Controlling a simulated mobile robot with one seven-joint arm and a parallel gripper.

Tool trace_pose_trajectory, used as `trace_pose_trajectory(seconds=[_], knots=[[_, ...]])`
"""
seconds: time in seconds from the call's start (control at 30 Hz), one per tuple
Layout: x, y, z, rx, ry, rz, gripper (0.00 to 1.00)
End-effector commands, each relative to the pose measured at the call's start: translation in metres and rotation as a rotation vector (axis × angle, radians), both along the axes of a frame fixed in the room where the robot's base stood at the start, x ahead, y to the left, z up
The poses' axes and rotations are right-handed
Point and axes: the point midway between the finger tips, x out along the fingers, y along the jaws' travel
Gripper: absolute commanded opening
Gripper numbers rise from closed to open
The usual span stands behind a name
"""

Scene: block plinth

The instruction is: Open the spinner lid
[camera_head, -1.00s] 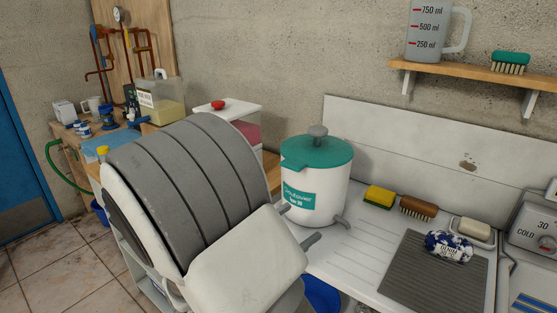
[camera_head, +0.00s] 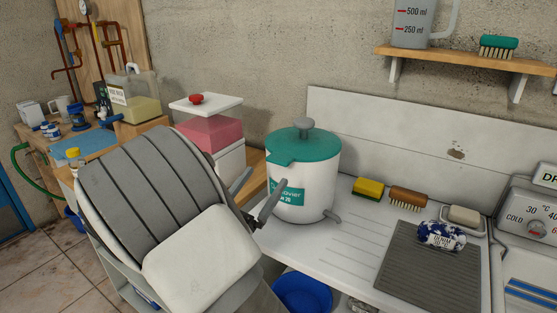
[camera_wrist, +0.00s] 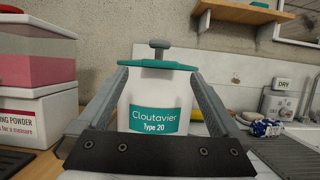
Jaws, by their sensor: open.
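The spinner (camera_head: 300,200) is a white tub with a green label, standing on the white draining board. Its green lid (camera_head: 303,144) is shut on top, with a grey knob (camera_head: 303,123) in the middle; the lid (camera_wrist: 158,65) and knob (camera_wrist: 159,44) also show in the wrist view. A small grey spout sticks out low at its right in the head view. My gripper (camera_head: 262,200) is open in front of the spinner, mostly behind my arm in the head view. In the wrist view its two fingers (camera_wrist: 160,75) stand either side of the tub, with nothing held.
A container of pink powder (camera_head: 212,135) with a white lid stands left of the spinner. A yellow sponge (camera_head: 368,188), a brown brush (camera_head: 408,197), a ribbed mat (camera_head: 425,270) and a blue-and-white bundle (camera_head: 442,235) lie to the right. A shelf (camera_head: 460,60) is above. A blue bucket (camera_head: 302,293) is below.

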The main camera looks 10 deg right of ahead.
Motion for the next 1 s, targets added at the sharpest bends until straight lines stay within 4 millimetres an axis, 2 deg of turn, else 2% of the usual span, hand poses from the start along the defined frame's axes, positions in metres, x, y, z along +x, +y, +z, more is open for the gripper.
trace_pose_trajectory(seconds=[0.1,0.33,0.5,0.8,1.0], knots=[[0.017,-0.018,0.010,0.002,-0.003,-0.003,1.00],[0.041,-0.042,0.024,0.001,-0.003,-0.002,1.00],[0.049,-0.050,0.029,0.001,-0.001,-0.001,1.00],[0.050,-0.050,0.030,0.001,-0.001,-0.001,1.00],[0.050,-0.050,0.029,0.001,-0.001,-0.001,0.64]])
